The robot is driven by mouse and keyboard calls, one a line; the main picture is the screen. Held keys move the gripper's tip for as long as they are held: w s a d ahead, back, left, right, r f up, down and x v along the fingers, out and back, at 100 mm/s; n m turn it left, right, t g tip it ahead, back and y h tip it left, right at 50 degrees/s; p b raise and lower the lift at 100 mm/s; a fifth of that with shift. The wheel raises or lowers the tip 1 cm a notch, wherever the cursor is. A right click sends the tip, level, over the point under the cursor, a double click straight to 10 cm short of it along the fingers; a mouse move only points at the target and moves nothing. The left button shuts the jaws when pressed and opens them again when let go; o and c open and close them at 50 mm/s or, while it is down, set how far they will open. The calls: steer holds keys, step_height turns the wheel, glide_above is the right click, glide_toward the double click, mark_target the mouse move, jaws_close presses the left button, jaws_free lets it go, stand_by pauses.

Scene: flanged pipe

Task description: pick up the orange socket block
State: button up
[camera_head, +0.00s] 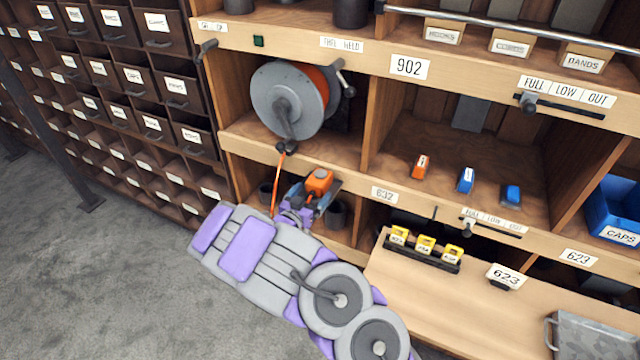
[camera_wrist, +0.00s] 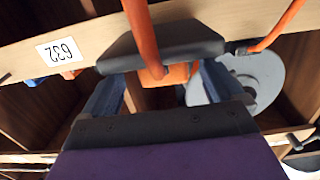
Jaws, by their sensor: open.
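An orange block (camera_head: 320,180), which I take for the socket block, is in front of the shelf below the cord reel. My gripper (camera_head: 312,191) is open, its blue fingers on either side of the block. In the wrist view the orange block (camera_wrist: 172,74) shows between the blue fingers, partly hidden by a dark grey bar (camera_wrist: 165,48). An orange cord (camera_wrist: 141,32) runs in front of that bar. I cannot tell whether the fingers touch the block.
The grey reel (camera_head: 285,98) stands in the shelf bay above, its orange cord (camera_head: 276,180) hanging left of my gripper. A smaller orange piece (camera_head: 420,166) sits on the shelf to the right, beside two blue ones (camera_head: 466,180). A wooden worktop (camera_head: 480,310) juts out at the lower right.

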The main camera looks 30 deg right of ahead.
mark_target(318, 184)
steer(key=shift+w+d+r+b, duration=0.1)
steer(key=shift+w+d+b, duration=0.35)
steer(key=shift+w+d, duration=0.4)
steer(key=shift+x, duration=1.4)
steer(key=shift+a, duration=0.3)
steer(key=c, duration=0.5)
steer(key=shift+s+d, duration=0.1)
steer(key=shift+d, duration=0.1)
steer(key=c, duration=0.8)
